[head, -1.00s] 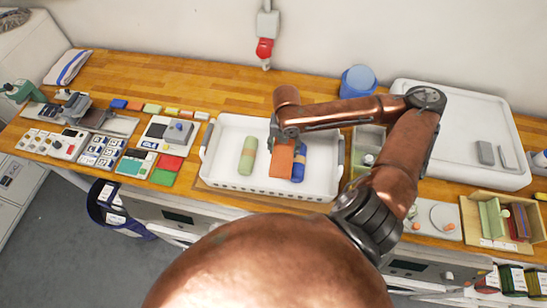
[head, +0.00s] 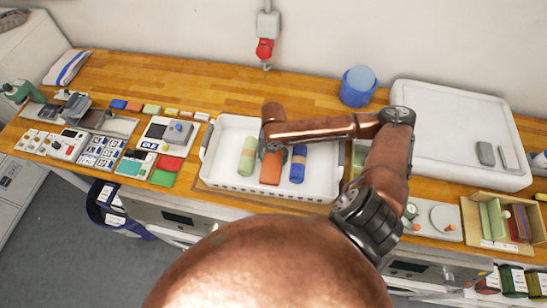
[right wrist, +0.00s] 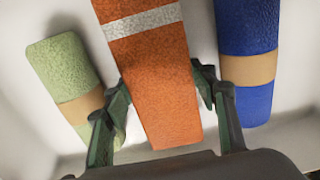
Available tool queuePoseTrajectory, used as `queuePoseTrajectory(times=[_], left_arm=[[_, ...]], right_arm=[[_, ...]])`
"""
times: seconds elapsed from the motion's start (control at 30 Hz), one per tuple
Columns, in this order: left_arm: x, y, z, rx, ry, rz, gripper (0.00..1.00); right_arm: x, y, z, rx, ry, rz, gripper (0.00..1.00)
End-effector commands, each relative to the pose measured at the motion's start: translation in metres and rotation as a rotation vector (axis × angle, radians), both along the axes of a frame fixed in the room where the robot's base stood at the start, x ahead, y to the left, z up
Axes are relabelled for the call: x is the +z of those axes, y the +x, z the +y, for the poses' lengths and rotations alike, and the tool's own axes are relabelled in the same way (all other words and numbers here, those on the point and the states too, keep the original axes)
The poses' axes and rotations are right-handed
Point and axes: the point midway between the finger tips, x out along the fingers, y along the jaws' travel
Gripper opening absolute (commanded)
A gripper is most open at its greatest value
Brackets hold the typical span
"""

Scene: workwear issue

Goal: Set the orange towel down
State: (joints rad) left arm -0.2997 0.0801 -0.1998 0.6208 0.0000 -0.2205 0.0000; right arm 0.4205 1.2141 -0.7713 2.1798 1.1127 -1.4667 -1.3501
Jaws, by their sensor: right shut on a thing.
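The orange towel (head: 270,172) is a rolled or folded bundle with a white stripe, which shows in the right wrist view (right wrist: 155,75). It is in the white basket (head: 215,180), between the green towel (head: 247,158) and the blue towel (head: 298,165). My right gripper (right wrist: 162,80) is shut on the orange towel, one finger on each side. In the head view my arm hides its upper part. Whether it touches the basket floor I cannot tell. My left gripper is not in view.
The green and blue towels have tan bands and lie on either side, close to my fingers. A blue bucket (head: 359,87) and a large white tray (head: 440,120) are to the right. Devices and coloured cards (head: 168,164) lie left of the basket.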

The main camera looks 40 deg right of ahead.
Motion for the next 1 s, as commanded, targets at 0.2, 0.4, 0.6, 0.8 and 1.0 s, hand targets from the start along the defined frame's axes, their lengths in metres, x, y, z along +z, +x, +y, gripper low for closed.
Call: queuePoseTrajectory(times=[0.2,0.4,0.6,0.8,1.0], left_arm=[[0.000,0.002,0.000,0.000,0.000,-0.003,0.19],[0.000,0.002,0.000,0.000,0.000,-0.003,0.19],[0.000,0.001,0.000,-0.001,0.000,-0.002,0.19],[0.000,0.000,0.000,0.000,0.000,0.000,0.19],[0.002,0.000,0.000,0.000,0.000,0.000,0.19]], right_arm=[[-0.002,0.000,0.000,0.000,0.000,0.000,0.63],[-0.002,0.000,0.000,0.000,0.000,0.000,0.70],[0.000,0.000,0.000,0.000,0.000,0.000,0.70],[0.023,0.001,-0.001,0.001,-0.002,-0.003,0.70],[0.066,0.001,0.000,0.001,-0.002,-0.004,0.70]])
